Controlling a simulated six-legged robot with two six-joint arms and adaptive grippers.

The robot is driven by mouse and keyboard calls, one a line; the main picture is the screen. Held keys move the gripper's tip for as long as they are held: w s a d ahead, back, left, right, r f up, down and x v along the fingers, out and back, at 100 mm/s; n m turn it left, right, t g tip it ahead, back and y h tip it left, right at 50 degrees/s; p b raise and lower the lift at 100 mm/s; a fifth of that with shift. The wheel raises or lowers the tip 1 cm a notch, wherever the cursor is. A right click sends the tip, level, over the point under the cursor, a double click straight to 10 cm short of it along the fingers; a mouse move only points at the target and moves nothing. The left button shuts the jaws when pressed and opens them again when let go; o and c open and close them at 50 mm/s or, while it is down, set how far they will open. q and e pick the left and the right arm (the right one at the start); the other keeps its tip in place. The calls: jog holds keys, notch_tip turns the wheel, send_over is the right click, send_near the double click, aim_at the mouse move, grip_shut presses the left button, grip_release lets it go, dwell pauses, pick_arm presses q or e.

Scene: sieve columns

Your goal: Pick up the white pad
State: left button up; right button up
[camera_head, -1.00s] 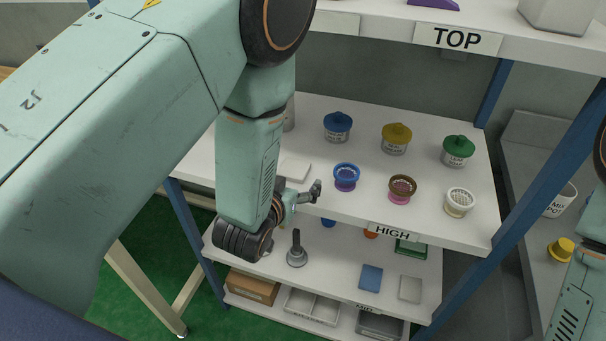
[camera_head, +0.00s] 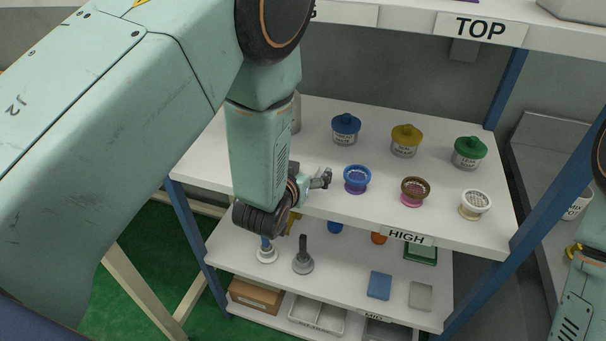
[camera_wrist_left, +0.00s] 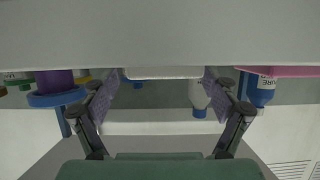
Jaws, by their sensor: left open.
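The white pad (camera_wrist_left: 162,73) shows in the left wrist view as a thin pale slab against the grey shelf surface, between the fingertips. In the head view I cannot make it out clearly behind my left arm and gripper. My left gripper (camera_wrist_left: 160,88) is open, with one finger on each side of the pad and no clear contact. In the head view the left gripper (camera_head: 322,179) is at the left part of the HIGH shelf (camera_head: 340,206), left of a blue sieve cup (camera_head: 357,179). My right gripper is out of view.
Brown (camera_head: 415,191) and white (camera_head: 475,204) sieve cups stand further right. Blue (camera_head: 346,128), yellow (camera_head: 405,140) and green (camera_head: 469,152) lidded jars stand behind. The lower shelf holds a blue pad (camera_head: 380,285), a grey pad (camera_head: 420,295) and a dark-handled tool (camera_head: 303,262).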

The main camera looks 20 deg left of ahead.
pick_arm(q)
jog(key=shift+w+a+f, duration=0.1)
jog(key=shift+a+f, duration=0.05)
jog(key=shift+a, duration=0.2)
jog(key=c, duration=0.5)
jog(key=shift+d, duration=0.2)
jog(key=c, duration=0.3)
jog(key=shift+c, duration=0.2)
jog(key=shift+a+r, duration=0.1)
jog(key=shift+r, duration=0.2)
notch_tip(320, 180, up, 9)
jog(key=shift+f+p, duration=0.2)
jog(key=shift+p, duration=0.65)
jog(key=shift+r, duration=0.45)
